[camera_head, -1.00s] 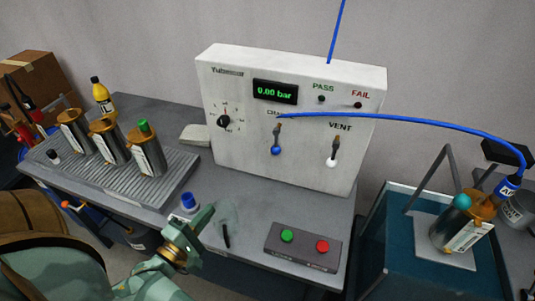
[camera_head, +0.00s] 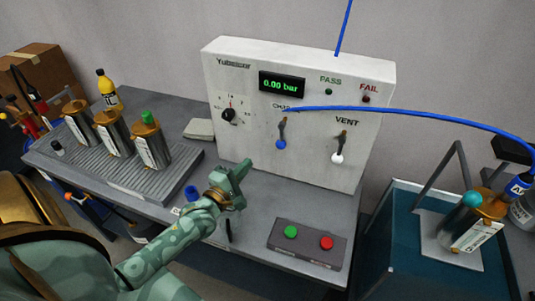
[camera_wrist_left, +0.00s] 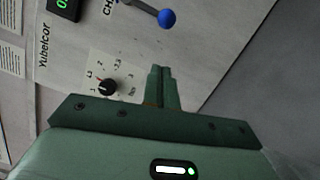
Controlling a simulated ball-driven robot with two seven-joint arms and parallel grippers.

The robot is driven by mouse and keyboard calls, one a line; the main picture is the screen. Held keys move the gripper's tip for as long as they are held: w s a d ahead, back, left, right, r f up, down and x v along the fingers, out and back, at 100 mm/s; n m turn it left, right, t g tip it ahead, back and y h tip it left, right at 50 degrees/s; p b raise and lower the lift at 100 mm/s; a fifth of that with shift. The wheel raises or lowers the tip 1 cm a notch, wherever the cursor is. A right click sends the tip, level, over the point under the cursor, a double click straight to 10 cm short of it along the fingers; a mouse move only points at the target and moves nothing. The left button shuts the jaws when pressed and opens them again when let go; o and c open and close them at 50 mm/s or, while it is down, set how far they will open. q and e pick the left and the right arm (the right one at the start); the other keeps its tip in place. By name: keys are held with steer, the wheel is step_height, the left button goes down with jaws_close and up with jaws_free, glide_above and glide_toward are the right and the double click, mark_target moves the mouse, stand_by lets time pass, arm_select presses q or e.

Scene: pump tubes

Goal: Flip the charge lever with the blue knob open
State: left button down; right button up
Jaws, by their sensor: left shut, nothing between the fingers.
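The charge lever with the blue knob (camera_head: 281,144) is on the front of the white pump panel (camera_head: 235,165). Its handle hangs down, with the knob at the bottom, below the partly covered charge label. The blue knob also shows at the top of the left wrist view (camera_wrist_left: 167,18). My left gripper (camera_head: 242,168) is shut and empty, in front of the panel's lower left, apart from the lever. In the left wrist view its closed fingers (camera_wrist_left: 159,72) point at the panel, below the knob. My right gripper is not in view.
The vent lever with a white knob (camera_head: 338,157) hangs down to the right. A blue hose (camera_head: 420,112) arcs across the panel to the right. A button box (camera_head: 306,243) sits on the table in front. A tray of canisters (camera_head: 125,172) is at the left.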

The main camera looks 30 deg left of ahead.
mark_target(280, 144)
arm_select(q)
steer(key=w+d+r+b, duration=0.1)
steer(key=w+d, duration=0.1)
steer(key=w, duration=0.5)
steer(key=shift+w+d, duration=0.25)
steer(key=shift+w, duration=0.1)
